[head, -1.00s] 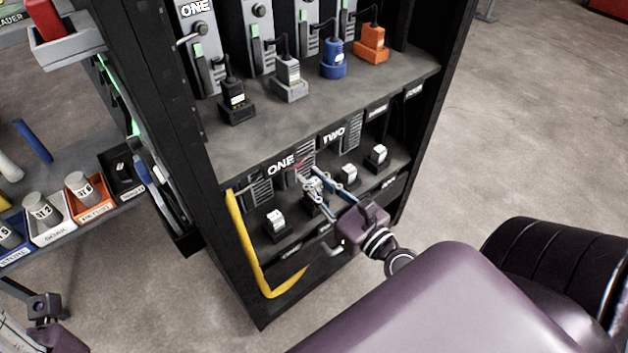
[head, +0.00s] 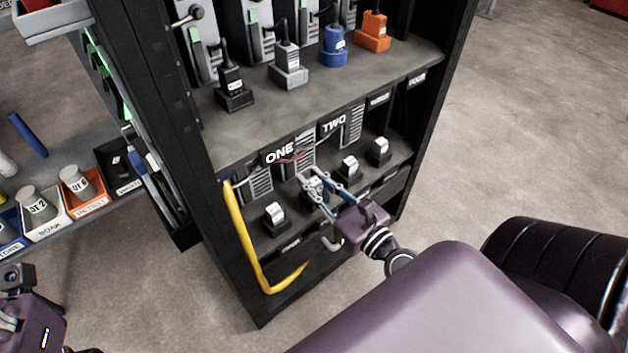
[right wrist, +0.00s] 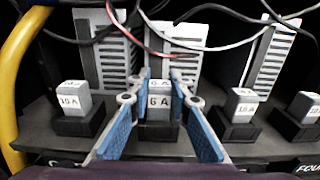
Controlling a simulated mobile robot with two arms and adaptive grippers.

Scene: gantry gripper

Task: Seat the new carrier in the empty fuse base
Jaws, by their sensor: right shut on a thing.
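My right gripper (head: 318,186) reaches into the lower bay of the black cabinet. Its blue-padded fingers (right wrist: 158,112) are shut on a pale carrier marked 6 A (right wrist: 160,101). The carrier is upright, directly over a black fuse base (right wrist: 147,129). The fingers partly hide that base, and I cannot tell whether the carrier is fully down in it. To the left, a 10 A carrier (right wrist: 72,97) sits in its own base (right wrist: 80,122). To the right stand two more carriers (right wrist: 241,102) in bases. Part of my left gripper (head: 14,285) shows at the lower left edge; its fingers are unclear.
A yellow bent bar (head: 250,238) runs along the bay's left side. Black, white and red wires (right wrist: 160,42) hang across the back, above the carriers. The shelf above (head: 300,105) holds several plugs. Trays (head: 85,200) stand at left.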

